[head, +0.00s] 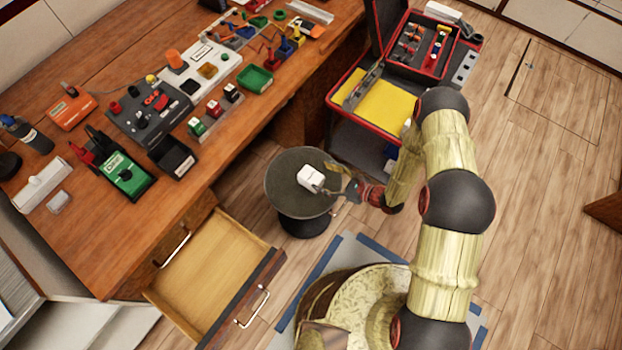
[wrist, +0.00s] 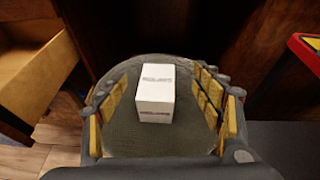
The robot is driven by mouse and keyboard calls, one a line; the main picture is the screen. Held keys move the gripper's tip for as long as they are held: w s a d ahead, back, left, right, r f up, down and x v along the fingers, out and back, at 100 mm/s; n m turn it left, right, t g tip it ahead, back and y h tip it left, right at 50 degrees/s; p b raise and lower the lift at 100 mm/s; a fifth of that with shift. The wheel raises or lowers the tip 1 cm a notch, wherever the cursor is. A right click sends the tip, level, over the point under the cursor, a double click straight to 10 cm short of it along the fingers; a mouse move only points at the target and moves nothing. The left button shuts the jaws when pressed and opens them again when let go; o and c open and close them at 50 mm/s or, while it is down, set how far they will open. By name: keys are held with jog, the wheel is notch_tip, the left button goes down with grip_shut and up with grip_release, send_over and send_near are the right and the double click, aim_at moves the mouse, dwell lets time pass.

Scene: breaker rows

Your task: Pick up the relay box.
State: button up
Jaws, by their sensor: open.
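The relay box (head: 310,178) is a small white block on a round dark stool (head: 284,197) in the head view. In the wrist view the white box (wrist: 156,92) has faint lettering on its top and front and stands on the dark round seat (wrist: 125,135). My gripper (head: 338,183) is at the right side of the box in the head view. In the wrist view my gripper (wrist: 160,112) is open, with one yellow-padded finger on each side of the box. Gaps show between the box and both fingers.
An open, empty wooden drawer (head: 211,275) juts out left of the stool. The wooden workbench (head: 75,80) behind carries several devices and bins. An open red-edged toolbox (head: 337,99) with a yellow tray stands behind my arm. Wooden floor (head: 540,200) is clear at the right.

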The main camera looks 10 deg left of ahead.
aim_at(311, 178)
jog(key=shift+m+t+h, duration=0.3)
jog(key=shift+m+t, duration=0.1)
jog(key=shift+m, duration=0.3)
jog(key=f, duration=0.3)
jog(key=s+f, duration=0.1)
jog(key=shift+s+d+f, duration=0.1)
jog(key=shift+d+f, duration=0.15)
jog(key=shift+d, duration=0.15)
jog(key=b+x, duration=0.3)
jog(key=x, duration=0.4)
jog(key=shift+a+f, duration=0.25)
jog(key=c, duration=0.3)
jog(key=c, duration=1.1)
jog(key=shift+r, duration=0.1)
